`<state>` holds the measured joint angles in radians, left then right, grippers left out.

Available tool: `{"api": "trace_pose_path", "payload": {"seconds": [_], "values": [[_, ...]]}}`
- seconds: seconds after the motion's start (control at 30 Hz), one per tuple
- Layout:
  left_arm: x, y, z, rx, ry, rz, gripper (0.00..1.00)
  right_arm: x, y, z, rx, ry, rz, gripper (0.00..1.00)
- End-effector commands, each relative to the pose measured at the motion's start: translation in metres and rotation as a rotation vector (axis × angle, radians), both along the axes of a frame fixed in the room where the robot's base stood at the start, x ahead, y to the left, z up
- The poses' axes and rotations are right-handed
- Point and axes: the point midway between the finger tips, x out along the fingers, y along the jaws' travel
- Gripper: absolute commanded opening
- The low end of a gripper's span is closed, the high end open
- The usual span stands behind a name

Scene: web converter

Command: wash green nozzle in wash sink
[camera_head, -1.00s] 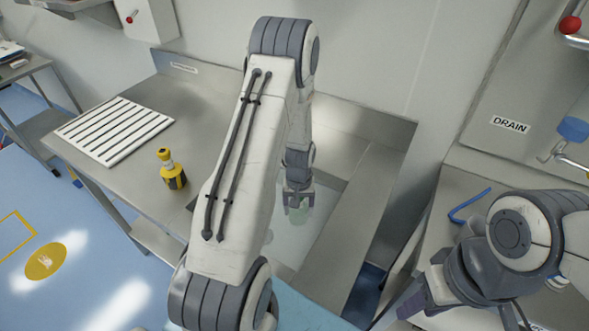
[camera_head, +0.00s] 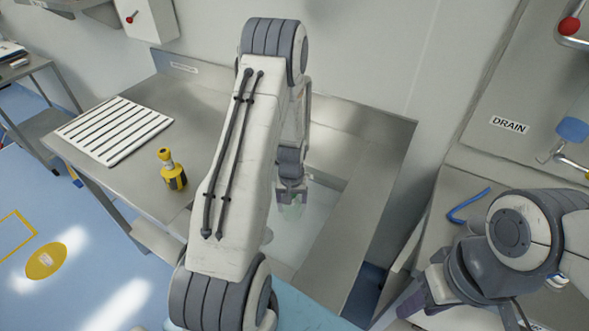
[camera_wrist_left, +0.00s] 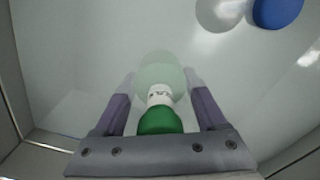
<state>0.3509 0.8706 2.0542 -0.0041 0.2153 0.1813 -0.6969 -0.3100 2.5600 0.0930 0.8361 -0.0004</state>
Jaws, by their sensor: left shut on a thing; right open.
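The green nozzle (camera_wrist_left: 160,120) has a green cap, a white band with dark print and a pale green end that looks submerged. My left gripper (camera_wrist_left: 160,85) is shut on it, with one finger on each side, in the left wrist view. In the head view my left gripper (camera_head: 291,198) reaches down into the wash sink (camera_head: 322,195), and the nozzle (camera_head: 291,212) shows faintly below the fingers. My left arm hides part of the sink. My right gripper (camera_head: 425,305) is open at the lower right, away from the sink.
A blue hooked tool (camera_head: 468,205) lies on the right counter by the DRAIN sign (camera_head: 510,125). A blue round object (camera_wrist_left: 278,12) shows in the sink.

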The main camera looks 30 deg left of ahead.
Motion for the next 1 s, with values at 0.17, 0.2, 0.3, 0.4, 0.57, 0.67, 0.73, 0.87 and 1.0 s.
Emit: {"api": "trace_pose_path", "payload": {"seconds": [0.17,0.2,0.3,0.4,0.57,0.67,0.73,0.87,1.0], "values": [[0.001,-0.018,0.0,-0.001,0.001,-0.003,0.12,0.0,0.0,0.001,0.0,0.0,0.0,0.42],[0.001,-0.021,0.0,-0.001,0.001,-0.003,0.12,0.0,0.0,0.001,0.0,0.0,0.0,0.42],[0.002,-0.03,0.0,0.0,0.0,-0.003,0.12,0.0,0.0,0.002,0.0,0.0,0.0,0.42],[0.002,-0.038,0.0,0.0,0.0,-0.003,0.12,0.0,0.0,0.002,0.0,0.0,0.0,0.42],[0.002,-0.045,0.0,0.0,0.0,-0.001,0.12,0.0,0.0,0.002,0.0,0.0,0.0,0.42],[0.002,-0.044,0.0,0.0,0.0,0.001,0.12,0.0,0.0,0.002,0.0,0.0,0.0,0.42],[0.002,-0.041,0.0,0.0,0.0,0.002,0.12,0.0,0.0,0.003,0.0,0.0,0.0,0.42],[0.002,-0.031,0.0,0.0,0.0,0.003,0.12,0.0,0.0,0.003,0.0,0.0,0.0,0.42],[0.001,-0.018,0.0,-0.001,0.001,0.004,0.12,0.0,0.0,0.004,0.0,0.0,0.0,0.42]]}}
